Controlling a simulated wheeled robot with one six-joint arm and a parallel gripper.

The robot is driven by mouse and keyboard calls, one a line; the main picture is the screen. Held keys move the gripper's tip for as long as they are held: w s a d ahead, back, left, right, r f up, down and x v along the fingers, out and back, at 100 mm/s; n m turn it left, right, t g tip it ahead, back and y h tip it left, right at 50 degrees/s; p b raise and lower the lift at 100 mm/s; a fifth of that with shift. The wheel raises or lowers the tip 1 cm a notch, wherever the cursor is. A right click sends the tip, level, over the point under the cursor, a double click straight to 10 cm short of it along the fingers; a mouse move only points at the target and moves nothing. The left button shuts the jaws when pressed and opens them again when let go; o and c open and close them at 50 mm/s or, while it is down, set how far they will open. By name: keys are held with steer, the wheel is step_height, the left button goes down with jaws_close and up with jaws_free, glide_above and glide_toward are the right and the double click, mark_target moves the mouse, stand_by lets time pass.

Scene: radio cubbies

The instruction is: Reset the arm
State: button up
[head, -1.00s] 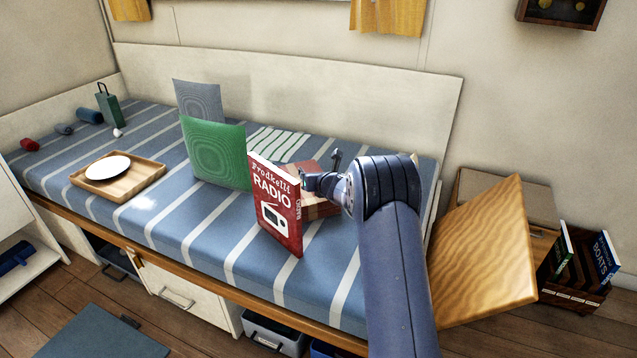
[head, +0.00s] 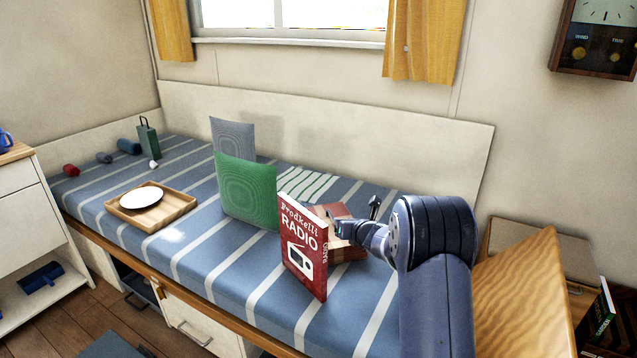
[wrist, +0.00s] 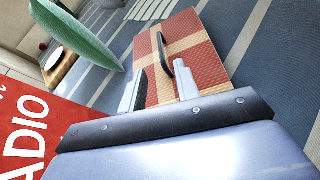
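My gripper (head: 355,217) is over the bed at the right, apart and empty, with its two fingers spread. In the wrist view, my gripper (wrist: 160,82) shows a clear gap between the fingers. Beyond them lies a red and tan checkered box (head: 347,250) with a dark handle; it also fills the middle of the wrist view (wrist: 195,45). A red book titled RADIO (head: 303,250) stands upright on the bed, left of the gripper. Its cover shows at the lower left of the wrist view (wrist: 40,130).
A green cushion (head: 246,192) and a grey cushion (head: 233,138) stand on the striped bed (head: 215,260). A wooden tray (head: 178,209) holds a white plate (head: 142,197). A tilted wooden panel (head: 525,290) is right of my arm. A dark green book (head: 597,315) stands beyond it.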

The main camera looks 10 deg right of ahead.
mark_target(332, 216)
steer(key=p+x, duration=0.1)
steer(key=x, duration=0.9)
steer(key=shift+w, duration=0.15)
steer(key=shift+w+a+f+p, duration=0.15)
steer(key=shift+w+f+p, duration=0.05)
steer(key=shift+w+p, duration=0.2)
steer(key=shift+w+f, duration=0.15)
steer(key=shift+f, duration=0.1)
